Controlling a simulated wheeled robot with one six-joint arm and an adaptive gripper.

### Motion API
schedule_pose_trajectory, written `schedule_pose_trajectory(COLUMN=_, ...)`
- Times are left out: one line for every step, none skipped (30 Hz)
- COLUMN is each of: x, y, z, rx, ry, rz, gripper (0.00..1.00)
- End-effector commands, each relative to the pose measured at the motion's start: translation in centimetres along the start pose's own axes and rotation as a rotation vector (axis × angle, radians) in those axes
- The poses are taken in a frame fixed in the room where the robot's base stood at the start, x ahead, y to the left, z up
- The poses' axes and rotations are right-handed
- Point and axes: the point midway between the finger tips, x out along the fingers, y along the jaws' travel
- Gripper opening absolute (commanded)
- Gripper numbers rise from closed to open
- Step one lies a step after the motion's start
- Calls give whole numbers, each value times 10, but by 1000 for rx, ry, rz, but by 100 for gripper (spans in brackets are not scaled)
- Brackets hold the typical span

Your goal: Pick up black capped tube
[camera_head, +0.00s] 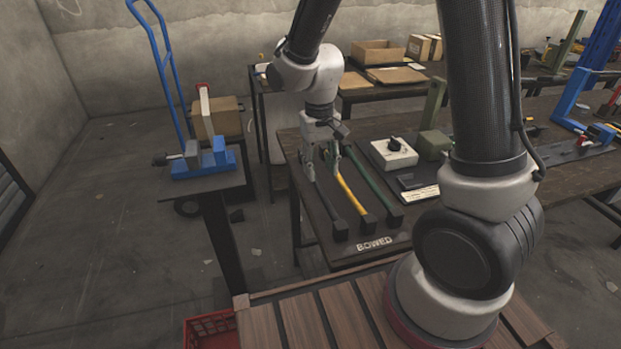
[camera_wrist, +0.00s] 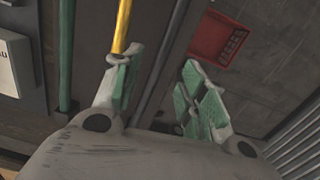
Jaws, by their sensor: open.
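Three long tubes lie side by side on the dark table, each with a black block at its near end. The leftmost is a dark tube (camera_head: 326,198), the middle one is a yellow tube (camera_head: 352,193), and the right one is a green tube (camera_head: 372,181). My gripper (camera_head: 322,164) is open and low over the far part of the dark tube. In the wrist view, the dark tube (camera_wrist: 163,72) runs between the open fingers, apart from the right finger. The yellow tube (camera_wrist: 122,28) passes beside the left fingertip, and the green tube (camera_wrist: 66,55) is farther left.
A "BOWED" label (camera_head: 374,243) lies at the table's near edge. A white box with a knob (camera_head: 393,154) and a green block (camera_head: 433,145) stand right of the tubes. A blue vise (camera_head: 205,160) is on a stand at left. A red crate (camera_head: 210,330) is low in front.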

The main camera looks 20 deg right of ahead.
Motion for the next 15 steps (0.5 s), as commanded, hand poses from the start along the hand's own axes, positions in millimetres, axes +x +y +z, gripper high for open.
schedule_pose_trajectory(x=-1, y=-1, z=-4, rx=14, ry=14, rz=-5, gripper=42)
schedule_pose_trajectory(x=-1, y=-2, z=-7, rx=25, ry=24, rz=-8, gripper=42)
schedule_pose_trajectory(x=-1, y=-3, z=-9, rx=39, ry=33, rz=-12, gripper=42)
schedule_pose_trajectory(x=-1, y=-3, z=-10, rx=48, ry=39, rz=-14, gripper=42)
schedule_pose_trajectory(x=-1, y=-4, z=-11, rx=56, ry=43, rz=-16, gripper=42)
schedule_pose_trajectory(x=0, y=-4, z=-12, rx=64, ry=46, rz=-17, gripper=42)
schedule_pose_trajectory(x=2, y=-4, z=-12, rx=68, ry=46, rz=-17, gripper=42)
schedule_pose_trajectory(x=4, y=-4, z=-12, rx=71, ry=45, rz=-17, gripper=42)
schedule_pose_trajectory(x=8, y=-4, z=-12, rx=73, ry=44, rz=-17, gripper=42)
schedule_pose_trajectory(x=12, y=-4, z=-12, rx=73, ry=44, rz=-17, gripper=42)
schedule_pose_trajectory(x=16, y=-3, z=-12, rx=73, ry=43, rz=-16, gripper=42)
schedule_pose_trajectory(x=21, y=-3, z=-12, rx=73, ry=42, rz=-16, gripper=42)
schedule_pose_trajectory(x=25, y=-3, z=-13, rx=73, ry=43, rz=-16, gripper=42)
schedule_pose_trajectory(x=28, y=-2, z=-13, rx=73, ry=42, rz=-16, gripper=42)
schedule_pose_trajectory(x=34, y=-1, z=-14, rx=73, ry=42, rz=-16, gripper=42)
